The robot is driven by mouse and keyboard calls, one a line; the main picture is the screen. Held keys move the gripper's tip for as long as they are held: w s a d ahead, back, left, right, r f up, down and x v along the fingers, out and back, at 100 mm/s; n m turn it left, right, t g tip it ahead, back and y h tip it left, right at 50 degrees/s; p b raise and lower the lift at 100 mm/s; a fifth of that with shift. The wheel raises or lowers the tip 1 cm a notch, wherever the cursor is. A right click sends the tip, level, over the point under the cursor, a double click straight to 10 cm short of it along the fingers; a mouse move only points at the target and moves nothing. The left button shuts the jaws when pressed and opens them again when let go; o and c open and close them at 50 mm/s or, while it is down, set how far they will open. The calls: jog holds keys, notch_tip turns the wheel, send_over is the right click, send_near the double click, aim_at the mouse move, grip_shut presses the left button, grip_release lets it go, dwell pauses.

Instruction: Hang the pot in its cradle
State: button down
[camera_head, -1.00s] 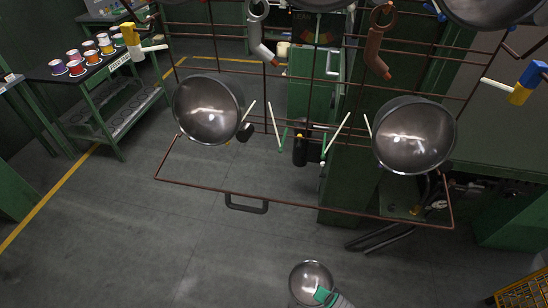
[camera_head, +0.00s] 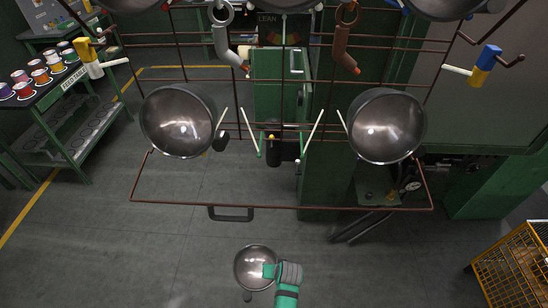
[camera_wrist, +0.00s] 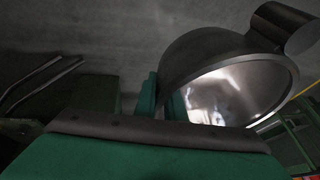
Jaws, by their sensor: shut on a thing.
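A small steel pot (camera_head: 250,265) with a dark handle stub is held below the rack, its shiny inside facing the head camera. My green gripper (camera_head: 270,271) is shut on its right rim. In the wrist view the pot (camera_wrist: 235,95) fills the right side, its handle at upper right, with the green fingers (camera_wrist: 162,98) at its near rim. The middle place on the rack's lower row is empty. Two pale rods with green parts, the left one (camera_head: 250,134) and the right one (camera_head: 312,132), slant there and look like the cradle.
A large pot hangs at left (camera_head: 178,121) and another at right (camera_head: 386,125) of the empty place. The rusty wire rack (camera_head: 300,208) has a lower front bar between my gripper and the rods. A yellow crate (camera_head: 515,265) stands at right. The floor around my gripper is clear.

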notch_tip(320, 180, up, 20)
jog(key=w, duration=0.3)
jog(key=shift+d, duration=0.3)
